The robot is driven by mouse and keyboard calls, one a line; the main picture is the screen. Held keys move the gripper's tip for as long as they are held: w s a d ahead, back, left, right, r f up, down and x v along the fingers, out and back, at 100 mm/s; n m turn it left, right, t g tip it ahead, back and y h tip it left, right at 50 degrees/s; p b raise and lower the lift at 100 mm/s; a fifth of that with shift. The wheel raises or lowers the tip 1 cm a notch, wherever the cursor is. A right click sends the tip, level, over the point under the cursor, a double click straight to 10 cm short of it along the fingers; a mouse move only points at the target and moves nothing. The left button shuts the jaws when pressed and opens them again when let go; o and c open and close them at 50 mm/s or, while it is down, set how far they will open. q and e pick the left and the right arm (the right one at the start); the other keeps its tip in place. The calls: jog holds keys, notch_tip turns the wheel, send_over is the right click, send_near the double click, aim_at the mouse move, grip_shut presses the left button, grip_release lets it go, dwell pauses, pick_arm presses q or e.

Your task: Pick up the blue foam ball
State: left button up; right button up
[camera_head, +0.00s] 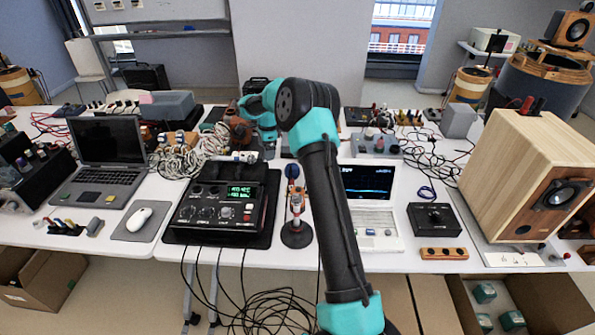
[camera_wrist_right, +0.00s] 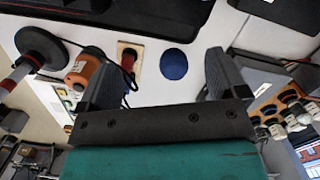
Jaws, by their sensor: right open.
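The blue foam ball (camera_wrist_right: 173,63) shows in the right wrist view as a round dark-blue shape against the white surface, between and beyond the jaws. My right gripper (camera_wrist_right: 157,58) is open, with one dark finger at each side and nothing between them. The ball appears apart from both fingers. In the head view a small blue round shape (camera_head: 292,171) shows at the top of a stand; I cannot tell if it is the same ball. My right arm crosses the middle of the head view and hides part of the table. My left gripper is not in view.
A black control box (camera_head: 222,205), a stand with a round base (camera_head: 297,235) and a white laptop (camera_head: 370,190) crowd the table's middle. A wooden speaker (camera_head: 515,165) stands right. In the wrist view, an orange part (camera_wrist_right: 86,70) lies near the left finger.

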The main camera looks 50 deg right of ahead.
aim_at(291, 165)
jog(key=s+d+r+m+h, duration=0.1)
jog(key=s+d+m, duration=0.3)
jog(key=d, duration=0.5)
jog(key=shift+d+r+m+g, duration=0.15)
jog(key=shift+d+m+g, duration=0.15)
jog(key=shift+g, duration=0.1)
notch_tip(291, 165, down, 12)
jog(key=shift+w+f, duration=0.1)
jog(key=shift+f, duration=0.1)
jog(key=shift+a+f, duration=0.1)
jog(key=shift+f, duration=2.45)
jog(key=shift+c, duration=0.5)
jog(key=c, duration=0.8)
